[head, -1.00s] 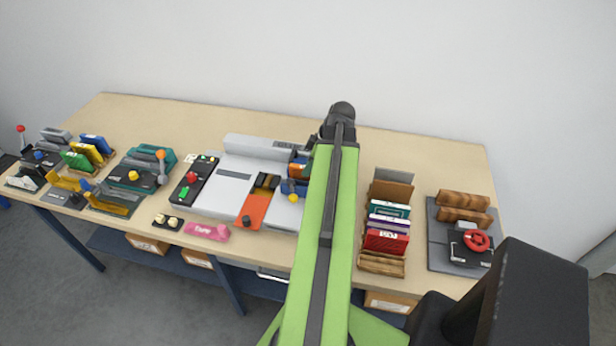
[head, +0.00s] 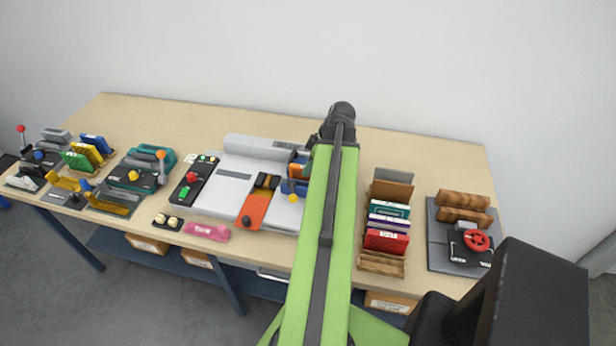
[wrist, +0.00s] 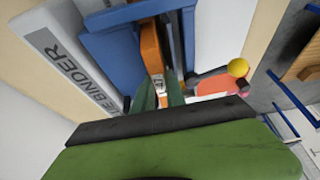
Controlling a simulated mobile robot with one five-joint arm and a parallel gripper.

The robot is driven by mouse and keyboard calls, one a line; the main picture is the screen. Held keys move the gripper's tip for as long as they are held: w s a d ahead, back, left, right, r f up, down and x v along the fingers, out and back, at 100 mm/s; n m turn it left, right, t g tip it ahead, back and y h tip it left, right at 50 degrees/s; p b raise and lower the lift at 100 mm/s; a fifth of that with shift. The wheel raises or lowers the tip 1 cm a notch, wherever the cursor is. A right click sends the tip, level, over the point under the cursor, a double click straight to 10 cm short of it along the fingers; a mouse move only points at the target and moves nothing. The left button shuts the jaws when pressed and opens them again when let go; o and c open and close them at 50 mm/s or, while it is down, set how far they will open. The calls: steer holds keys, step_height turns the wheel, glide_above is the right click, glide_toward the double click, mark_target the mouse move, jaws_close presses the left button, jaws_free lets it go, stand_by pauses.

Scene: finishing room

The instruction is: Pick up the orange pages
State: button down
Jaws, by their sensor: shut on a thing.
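The orange pages (wrist: 151,52) stand upright as a narrow block with a small white label, between blue parts (wrist: 112,50) of the binder in the wrist view. My gripper (wrist: 164,92) has its two green fingers closed on the lower labelled end of the pages. In the head view a small piece of the orange pages (head: 296,170) shows just left of my arm, at the right end of the grey binder (head: 255,147). My arm hides the fingertips there. The pages still sit between the blue parts.
A yellow-knobbed lever (wrist: 238,68) stands close to the right of the pages. A wooden rack of coloured books (head: 383,265) and a red-wheeled press (head: 477,241) stand to the right. A pink tape piece (head: 208,232) lies at the table's front. The back strip of table is clear.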

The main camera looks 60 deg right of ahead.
steer(key=shift+r, duration=0.1)
stand_by(0.4)
step_height(320, 180, up, 18)
steer(key=p, duration=1.8)
steer(key=shift+r, duration=0.15)
